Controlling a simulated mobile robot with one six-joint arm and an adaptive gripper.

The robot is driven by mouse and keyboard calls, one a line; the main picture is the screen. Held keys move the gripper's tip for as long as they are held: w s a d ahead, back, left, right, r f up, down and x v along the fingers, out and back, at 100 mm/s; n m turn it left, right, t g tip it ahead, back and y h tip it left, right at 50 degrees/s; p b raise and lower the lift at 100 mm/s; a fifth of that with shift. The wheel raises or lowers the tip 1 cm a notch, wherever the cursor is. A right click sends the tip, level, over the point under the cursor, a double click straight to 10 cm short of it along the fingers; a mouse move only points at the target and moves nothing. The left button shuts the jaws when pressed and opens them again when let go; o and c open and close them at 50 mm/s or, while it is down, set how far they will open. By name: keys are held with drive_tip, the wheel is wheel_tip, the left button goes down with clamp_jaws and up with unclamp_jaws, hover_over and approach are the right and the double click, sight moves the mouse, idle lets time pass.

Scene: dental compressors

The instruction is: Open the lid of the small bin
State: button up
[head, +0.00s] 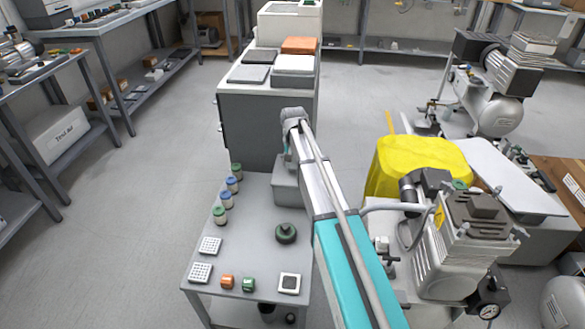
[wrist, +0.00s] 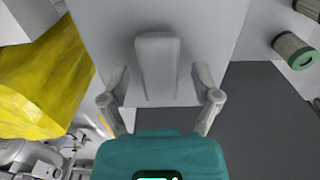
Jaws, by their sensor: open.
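A small grey bin (head: 284,192) stands on the far right end of the grey cart, partly hidden by my arm. In the wrist view a raised grey block (wrist: 157,62) lies ahead between my fingers; it looks like part of the bin's top, but I cannot tell whether it is the lid or a handle. My gripper (wrist: 161,98) is open, with one finger on each side of the block's near end and gaps visible on both sides. I cannot see a raised lid.
The grey cart (head: 252,235) carries several lidded jars (head: 226,200), a dark green round object (head: 286,233) and small trays. A grey cabinet (head: 265,125) stands behind it. A yellow cover (head: 415,155) and a compressor (head: 465,245) are at right. Open floor lies left.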

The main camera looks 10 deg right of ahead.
drive_tip(key=shift+f, duration=0.25)
clamp_jaws()
idle(0.4)
